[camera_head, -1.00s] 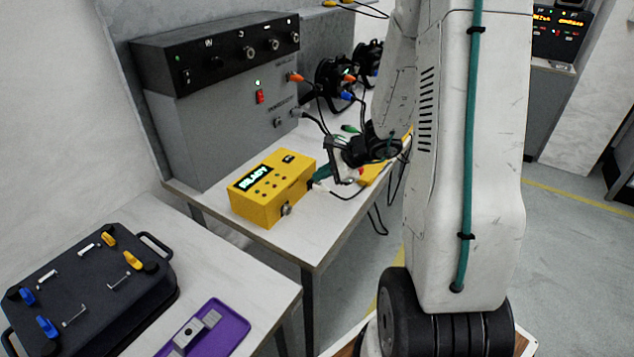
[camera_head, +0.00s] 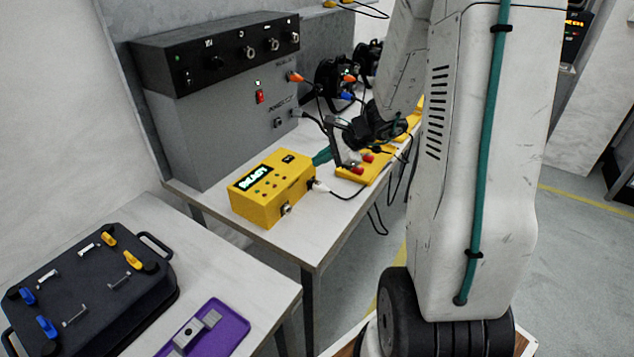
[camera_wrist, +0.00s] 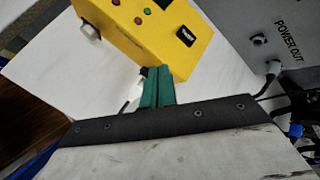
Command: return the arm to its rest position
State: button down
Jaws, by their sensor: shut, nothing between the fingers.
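My gripper (camera_head: 321,157) is shut and empty, its green fingertips behind the right end of the yellow box in the head view. The fingers also show in the wrist view (camera_wrist: 158,87), pressed together and pointing toward the yellow box (camera_wrist: 160,30). Whether they touch the box cannot be told. My arm reaches over the back bench from the right. The yellow box (camera_head: 262,200) stands on the bench with a lit display. A white plug (camera_head: 319,187) with a dark cable sits at its right side, clear of my fingers in the head view.
A grey power cabinet (camera_head: 225,135) stands behind the box. Black lamps (camera_head: 330,85) with cables stand farther back. A yellow unit with red knobs (camera_head: 350,176) lies beside my gripper. Cables hang over the bench edge. A black case (camera_head: 95,285) and purple tray (camera_head: 235,325) are in front.

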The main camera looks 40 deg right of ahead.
jog(key=shift+r, duration=0.65)
jog(key=shift+s+a, duration=0.25)
jog(key=shift+a, duration=0.1)
jog(key=s+a+r+n+g+h, duration=0.1)
jog(key=s+a+r+n+g, duration=0.1)
jog(key=s+a+r+n, duration=0.3)
jog(key=s+a+r+n+g+h, duration=0.2)
jog(key=s+a+r+n, duration=0.2)
jog(key=s, duration=0.8)
jog(key=s+a+r+n+g+h, duration=0.1)
jog(key=s+a+r+n, duration=0.4)
jog(key=n, duration=0.6)
jog(key=shift+s+a+r+n+g+h, duration=0.35)
jog(key=shift+s+a+g, duration=0.35)
jog(key=shift+s+a, duration=0.95)
